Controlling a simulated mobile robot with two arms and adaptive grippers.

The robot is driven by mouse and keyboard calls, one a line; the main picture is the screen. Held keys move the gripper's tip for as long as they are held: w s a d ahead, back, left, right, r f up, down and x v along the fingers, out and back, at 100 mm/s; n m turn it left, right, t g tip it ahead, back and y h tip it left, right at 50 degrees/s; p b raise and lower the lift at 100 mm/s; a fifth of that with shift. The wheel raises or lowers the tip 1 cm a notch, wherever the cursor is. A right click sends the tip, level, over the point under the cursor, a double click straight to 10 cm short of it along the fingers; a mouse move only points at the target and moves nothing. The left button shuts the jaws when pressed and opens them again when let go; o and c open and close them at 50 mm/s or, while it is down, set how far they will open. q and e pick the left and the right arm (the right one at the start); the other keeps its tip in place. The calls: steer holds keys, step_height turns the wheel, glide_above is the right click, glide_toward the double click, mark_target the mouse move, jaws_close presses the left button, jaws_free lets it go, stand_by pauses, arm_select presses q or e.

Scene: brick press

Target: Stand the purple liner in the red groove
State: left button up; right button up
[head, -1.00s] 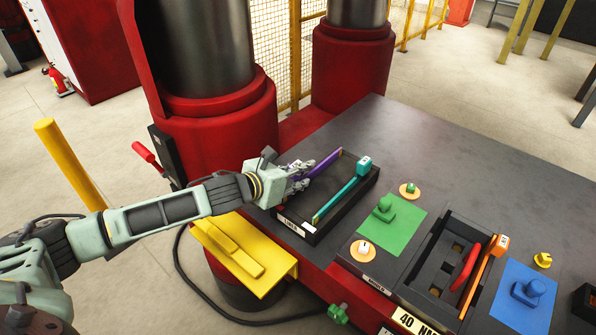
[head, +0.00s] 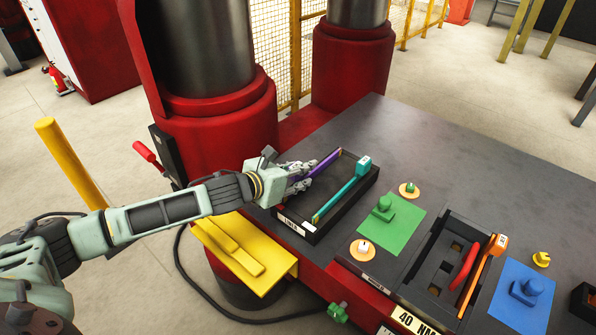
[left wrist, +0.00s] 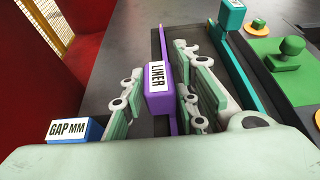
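The purple liner (head: 328,162) is a thin bar lying in the black tray (head: 322,231) at the near left of the table. In the left wrist view its purple head (left wrist: 160,88) carries a white label, LINER. My left gripper (head: 300,177) reaches over the tray's left part, with fingers on either side of the liner. In the left wrist view the left gripper (left wrist: 163,95) looks open, with a gap between left finger and liner. The dark mould (head: 440,268) at right holds a red curved piece (head: 464,268); I cannot make out a red groove. My right gripper is not in view.
A teal liner (head: 343,189) lies beside the purple one. An orange bar (head: 482,270) rests on the mould. Green (head: 408,222) and blue (head: 520,300) plates with knobs flank the mould. A red press column (head: 220,130) stands close behind my left arm. The table's far part is clear.

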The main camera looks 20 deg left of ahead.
arm_select(q)
steer(key=shift+o, duration=1.2)
steer(key=shift+f, duration=0.1)
steer(key=shift+s+f, duration=0.15)
steer(key=shift+f, duration=0.05)
steer(key=v, duration=1.2)
step_height(320, 180, up, 7)
steer(key=p, duration=0.4)
steer(key=shift+p, duration=0.3)
